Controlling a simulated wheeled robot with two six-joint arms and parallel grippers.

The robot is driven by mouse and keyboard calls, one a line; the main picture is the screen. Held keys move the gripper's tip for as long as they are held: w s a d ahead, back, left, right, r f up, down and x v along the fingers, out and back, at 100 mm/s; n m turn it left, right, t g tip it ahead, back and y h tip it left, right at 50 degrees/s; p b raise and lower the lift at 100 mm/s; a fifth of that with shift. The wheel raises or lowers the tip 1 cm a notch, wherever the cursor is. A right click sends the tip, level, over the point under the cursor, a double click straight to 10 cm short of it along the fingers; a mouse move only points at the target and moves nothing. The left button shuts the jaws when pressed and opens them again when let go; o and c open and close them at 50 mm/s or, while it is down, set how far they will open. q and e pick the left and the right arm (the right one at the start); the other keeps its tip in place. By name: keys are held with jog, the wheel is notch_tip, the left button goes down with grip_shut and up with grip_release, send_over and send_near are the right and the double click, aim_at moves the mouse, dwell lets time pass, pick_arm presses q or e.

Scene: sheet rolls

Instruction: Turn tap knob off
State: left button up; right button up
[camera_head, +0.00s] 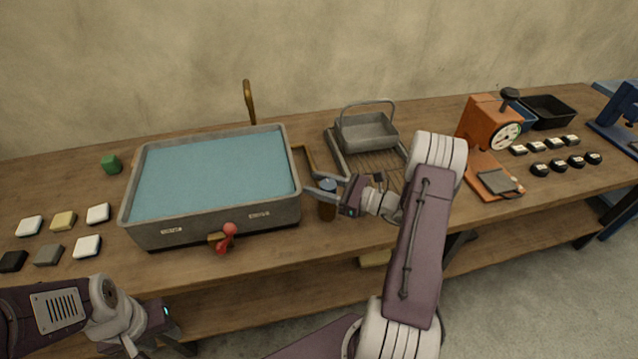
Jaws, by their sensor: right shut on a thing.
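The red tap knob (228,236) sits on a small brass tap at the front wall of the grey basin (215,228). The basin holds blue liquid. My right gripper (321,191) is to the right of the basin, apart from the knob. My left gripper (158,347) is at the lower left, in front of the table edge and below the knob. Its fingers look spread and empty, partly cut off by the frame.
Several small blocks (63,221) lie left of the basin, with a green block (111,164) behind them. A wire-handled grey tray (366,131) stands behind my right arm. An orange dial device (488,124) and several black knobs (557,168) stand further right.

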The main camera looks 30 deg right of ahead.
jog(key=shift+n+g+y, duration=0.3)
jog(key=shift+g+y, duration=0.1)
jog(key=shift+y, duration=0.1)
jog(key=o, duration=1.4)
jog(key=shift+c, duration=0.2)
jog(key=v, duration=0.9)
jog(key=shift+s, duration=0.1)
